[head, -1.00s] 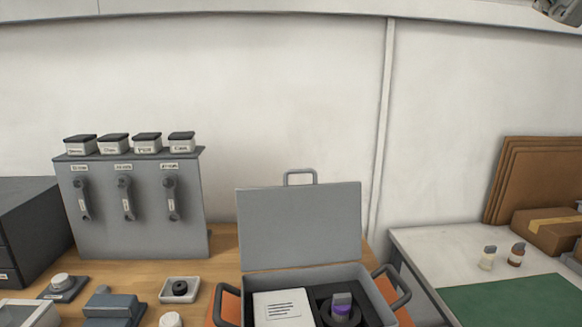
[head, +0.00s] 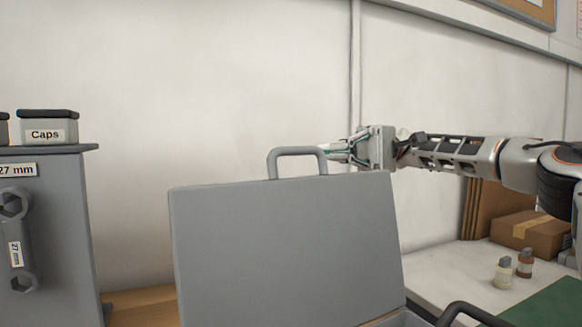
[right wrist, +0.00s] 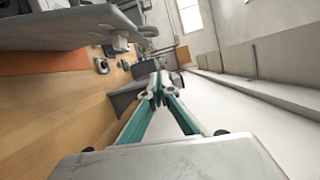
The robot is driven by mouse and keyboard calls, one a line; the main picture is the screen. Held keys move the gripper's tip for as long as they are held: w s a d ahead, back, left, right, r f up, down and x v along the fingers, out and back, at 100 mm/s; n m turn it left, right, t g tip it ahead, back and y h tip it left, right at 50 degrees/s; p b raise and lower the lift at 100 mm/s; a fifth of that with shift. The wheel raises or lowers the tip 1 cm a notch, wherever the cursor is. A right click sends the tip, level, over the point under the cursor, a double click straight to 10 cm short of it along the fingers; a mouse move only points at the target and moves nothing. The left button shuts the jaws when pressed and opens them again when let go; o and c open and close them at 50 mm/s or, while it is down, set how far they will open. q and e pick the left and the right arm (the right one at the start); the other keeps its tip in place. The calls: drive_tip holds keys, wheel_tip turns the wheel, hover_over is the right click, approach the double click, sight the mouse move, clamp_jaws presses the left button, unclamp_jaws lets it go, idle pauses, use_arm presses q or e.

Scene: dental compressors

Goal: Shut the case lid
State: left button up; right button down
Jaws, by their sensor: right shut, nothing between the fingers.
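The case lid (head: 285,250) stands open and upright, a grey panel with a grey handle (head: 298,152) on its top edge. The case body (head: 395,320) shows only as a sliver at the bottom of the head view. My right gripper (head: 333,154) reaches in from the right, just above the lid's top edge, with its fingertips close to the right side of the handle. It is shut and empty. Its fingers also show in the right wrist view (right wrist: 160,88), with a grey panel, likely the lid (right wrist: 70,28), at upper left. My left gripper is out of view.
A grey wrench stand (head: 60,240) with a Caps box (head: 48,128) is at left. A case side handle (head: 470,313) sticks up at lower right. Two small bottles, a cardboard box (head: 530,230) and a green mat (head: 550,303) lie on the right-hand table. A wall is behind.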

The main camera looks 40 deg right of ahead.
sight(308, 150)
drive_tip(key=s+a, duration=0.1)
drive_tip(key=a, duration=0.2)
drive_tip(key=s+a, duration=0.1)
drive_tip(key=a, duration=0.2)
drive_tip(key=s+a+r+p, duration=0.1)
drive_tip(key=s+a, duration=0.1)
drive_tip(key=a, duration=0.2)
drive_tip(key=shift+s, duration=0.3)
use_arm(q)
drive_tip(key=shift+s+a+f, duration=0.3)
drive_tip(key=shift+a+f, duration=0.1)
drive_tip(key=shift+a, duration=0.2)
use_arm(e)
drive_tip(key=shift+s+a+f, duration=0.1)
drive_tip(key=shift+s, duration=0.1)
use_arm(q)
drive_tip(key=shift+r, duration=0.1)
